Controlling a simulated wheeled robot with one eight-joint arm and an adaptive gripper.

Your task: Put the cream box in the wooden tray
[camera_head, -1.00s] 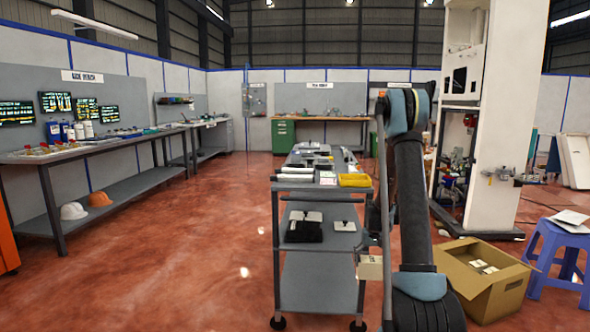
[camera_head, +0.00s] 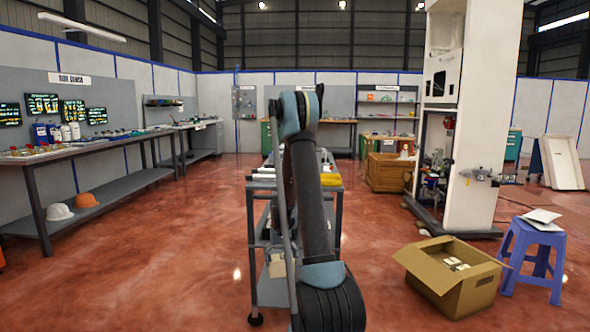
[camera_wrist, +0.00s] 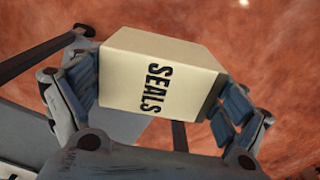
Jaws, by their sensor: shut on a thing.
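The cream box (camera_wrist: 150,80) with the dark word SEALS is between the two fingers of my gripper (camera_wrist: 155,92) in the wrist view. The gripper is shut on it, one blue-padded finger at each side. In the head view the cream box (camera_head: 277,265) shows small in front of the cart, left of my arm, and my arm hides most of the gripper. A brown wooden container (camera_head: 388,172) stands on the floor beyond, left of the white column; I cannot tell whether it is the wooden tray.
The grey cart (camera_head: 268,290) stands partly behind my arm. An open cardboard box (camera_head: 446,280) and a blue stool (camera_head: 534,255) are on the right. A long workbench (camera_head: 90,150) lines the left. The red floor between bench and cart is clear.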

